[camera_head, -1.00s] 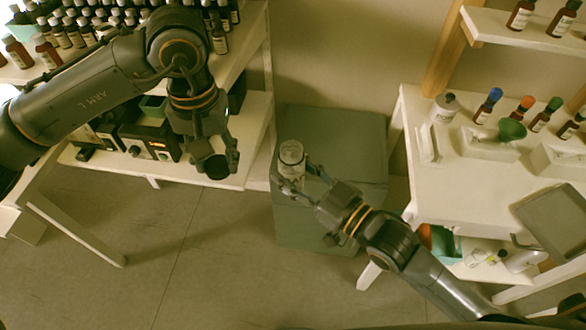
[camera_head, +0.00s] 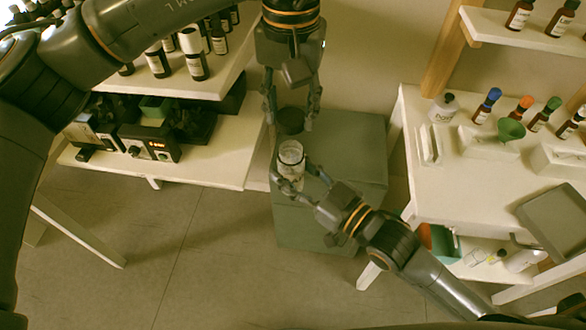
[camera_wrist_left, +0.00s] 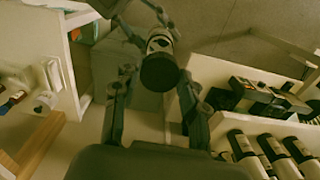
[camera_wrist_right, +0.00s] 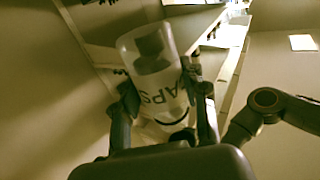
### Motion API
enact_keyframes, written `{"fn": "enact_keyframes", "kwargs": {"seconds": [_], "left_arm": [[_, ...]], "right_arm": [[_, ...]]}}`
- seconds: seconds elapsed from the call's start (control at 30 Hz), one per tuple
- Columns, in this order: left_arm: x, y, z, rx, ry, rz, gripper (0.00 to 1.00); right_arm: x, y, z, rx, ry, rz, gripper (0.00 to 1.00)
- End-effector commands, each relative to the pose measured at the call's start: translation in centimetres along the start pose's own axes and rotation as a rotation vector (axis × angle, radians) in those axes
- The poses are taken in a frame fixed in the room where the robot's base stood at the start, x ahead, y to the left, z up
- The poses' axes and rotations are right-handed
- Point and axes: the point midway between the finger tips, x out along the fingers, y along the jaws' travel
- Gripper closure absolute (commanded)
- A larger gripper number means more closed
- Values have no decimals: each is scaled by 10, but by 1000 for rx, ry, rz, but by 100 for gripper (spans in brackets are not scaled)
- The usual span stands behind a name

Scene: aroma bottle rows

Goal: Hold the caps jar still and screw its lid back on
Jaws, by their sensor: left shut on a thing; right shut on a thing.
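The clear caps jar (camera_head: 291,158), with "APS" lettering visible in the right wrist view (camera_wrist_right: 155,85), is held upright above the grey-green box top. My right gripper (camera_head: 301,182) is shut around it. My left gripper (camera_head: 290,112) points down and is shut on the dark round lid (camera_head: 290,121). In the head view the lid shows just beyond the jar's open rim, apart from it. In the left wrist view the lid (camera_wrist_left: 160,73) overlaps the jar, so the height gap is hard to tell. A dark shape shows through the jar's upper part in the right wrist view.
A grey-green box (camera_head: 345,205) stands below both grippers. A white shelf with brown bottles (camera_head: 195,60) and dark devices (camera_head: 150,145) is on the left. A white table (camera_head: 465,180) with coloured-cap bottles and a green funnel (camera_head: 510,129) is on the right.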

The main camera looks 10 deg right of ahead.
Motion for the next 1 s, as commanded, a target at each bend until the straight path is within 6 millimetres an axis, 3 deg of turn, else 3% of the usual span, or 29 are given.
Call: {"fn": "enact_keyframes", "kwargs": {"seconds": [0.5,1.0], "left_arm": [[38,0,0,-2,-2,0,68],[39,0,1,-1,2,3,68]], "right_arm": [[0,0,0,0,1,0,100],[0,0,0,0,1,0,100]]}}
